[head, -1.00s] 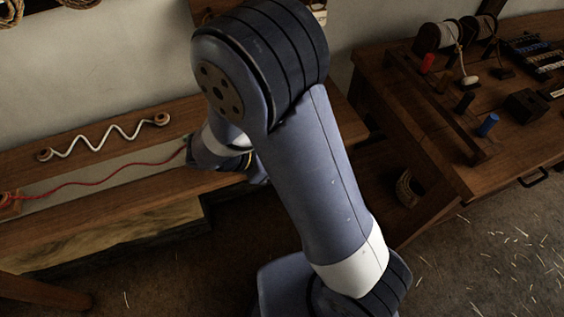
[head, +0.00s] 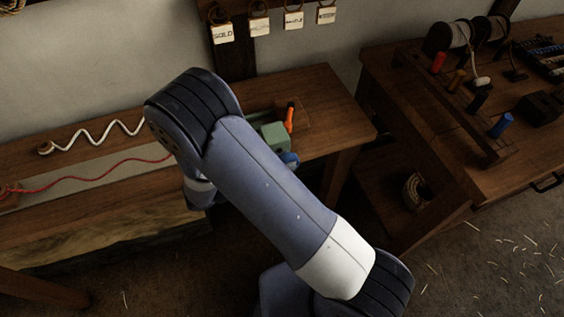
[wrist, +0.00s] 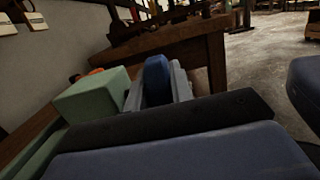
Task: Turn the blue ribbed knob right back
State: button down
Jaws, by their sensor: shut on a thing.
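The blue ribbed knob (wrist: 157,82) is in the middle of the wrist view, between the two grey fingers of my gripper (wrist: 158,76). My gripper is shut on it. The knob also shows in the head view (head: 290,159) as a round blue piece at the front of a green block. The green block (head: 273,137) sits at the right end of the long bench; it is left of my fingers in the wrist view (wrist: 92,96). The ribs and any mark of the knob's turn are too small to tell. My arm hides most of my gripper in the head view.
An orange lever (head: 289,115) stands behind the green block. A white wavy rope (head: 95,137) and a red cord (head: 95,174) lie on the bench at left. A second table (head: 440,170) with spools and coloured pegs stands at right. Lettered tags (head: 259,26) hang above.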

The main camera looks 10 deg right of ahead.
jog(key=shift+h, duration=0.5)
jog(key=c, duration=1.2)
grip_release()
jog(key=shift+c, duration=0.2)
jog(key=shift+f, duration=0.1)
